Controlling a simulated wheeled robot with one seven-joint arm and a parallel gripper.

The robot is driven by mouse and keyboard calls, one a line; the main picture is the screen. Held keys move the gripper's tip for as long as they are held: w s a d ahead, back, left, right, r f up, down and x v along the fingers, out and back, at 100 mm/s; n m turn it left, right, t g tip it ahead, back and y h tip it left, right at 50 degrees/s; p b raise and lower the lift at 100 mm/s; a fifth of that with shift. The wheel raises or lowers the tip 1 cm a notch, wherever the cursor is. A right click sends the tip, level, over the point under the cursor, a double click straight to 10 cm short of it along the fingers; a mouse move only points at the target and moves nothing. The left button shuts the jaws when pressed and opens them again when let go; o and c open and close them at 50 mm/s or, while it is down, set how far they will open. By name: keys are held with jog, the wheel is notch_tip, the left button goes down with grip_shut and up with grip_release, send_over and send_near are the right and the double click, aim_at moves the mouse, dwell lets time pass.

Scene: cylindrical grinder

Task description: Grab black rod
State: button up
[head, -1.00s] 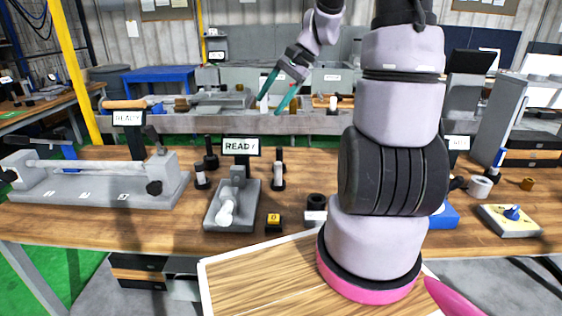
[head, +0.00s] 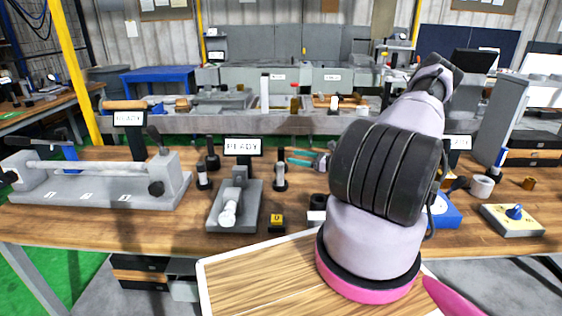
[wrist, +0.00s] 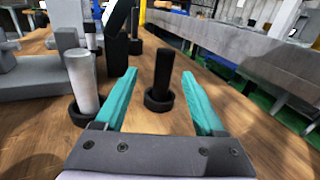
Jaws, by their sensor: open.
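The black rod (wrist: 162,72) stands upright in a round black holder (wrist: 159,99) on the wooden bench in the wrist view. My gripper (wrist: 167,85) is open, with teal fingers on either side of the rod's line. The rod appears beyond or between the fingertips, with no contact visible. In the head view my gripper (head: 302,158) is low over the bench, pointing left, and partly hidden by my arm. A pale rod (wrist: 82,80) stands in its own black holder just left of the left finger. In the head view I cannot clearly separate the black rod from the pale rod (head: 280,170).
A second black rod (head: 212,153) stands farther left. A grey fixture (head: 235,205) with a READY sign (head: 243,146) is beside the rods. Bare bench shows around the black rod's holder.

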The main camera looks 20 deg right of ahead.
aim_at(281, 160)
jog(key=shift+d+f+m+t, duration=0.3)
jog(key=shift+f+m, duration=0.1)
jog(key=shift+w+a+f, duration=0.1)
jog(key=shift+w+f, duration=0.05)
jog(key=shift+w, duration=0.05)
jog(key=shift+h, duration=0.3)
jog(key=x, duration=1)
jog(key=shift+w+a, duration=0.1)
jog(key=shift+a, duration=0.05)
grip_shut()
dwell(0.4)
